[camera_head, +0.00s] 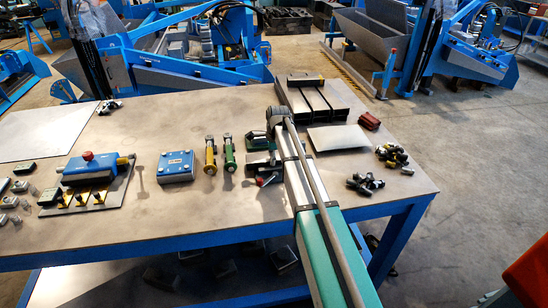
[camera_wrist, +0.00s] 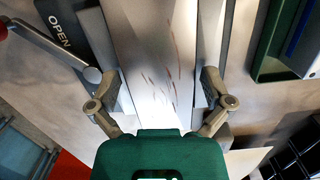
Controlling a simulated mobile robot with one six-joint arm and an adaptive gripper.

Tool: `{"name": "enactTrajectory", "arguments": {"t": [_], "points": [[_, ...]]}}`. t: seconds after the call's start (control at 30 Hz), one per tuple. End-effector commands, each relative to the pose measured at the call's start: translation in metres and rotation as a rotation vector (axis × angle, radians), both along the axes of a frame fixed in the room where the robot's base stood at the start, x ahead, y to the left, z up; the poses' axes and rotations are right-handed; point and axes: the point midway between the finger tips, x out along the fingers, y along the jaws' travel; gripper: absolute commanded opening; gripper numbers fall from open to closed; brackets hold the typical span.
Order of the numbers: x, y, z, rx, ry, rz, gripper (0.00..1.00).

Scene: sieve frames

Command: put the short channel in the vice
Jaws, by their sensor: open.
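My gripper (camera_wrist: 160,80) is open, with one finger on each side of a bright scuffed metal piece in the wrist view. This piece (camera_wrist: 155,60) looks like the short channel; it lies lengthwise between the fingers. I cannot tell whether it sits fully in the vice.
Dark long channels (camera_head: 318,100) lie behind and right of the vice. Green (camera_head: 229,153) and yellow (camera_head: 210,156) tools and a blue block (camera_head: 176,166) stand left. Loose dark fittings (camera_head: 364,184) lie right. A blue fixture (camera_head: 92,168) is farther left. The table front between has free room.

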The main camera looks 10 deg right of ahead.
Motion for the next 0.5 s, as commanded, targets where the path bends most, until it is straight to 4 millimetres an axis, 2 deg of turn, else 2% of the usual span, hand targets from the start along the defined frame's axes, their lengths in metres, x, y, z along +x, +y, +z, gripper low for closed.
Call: {"name": "enactTrajectory", "arguments": {"t": [0.27,0.5], "points": [[0.0,-0.001,0.008,0.0,0.0,0.0,1.0],[0.0,-0.003,0.025,0.0,0.0,0.0,1.0]]}}
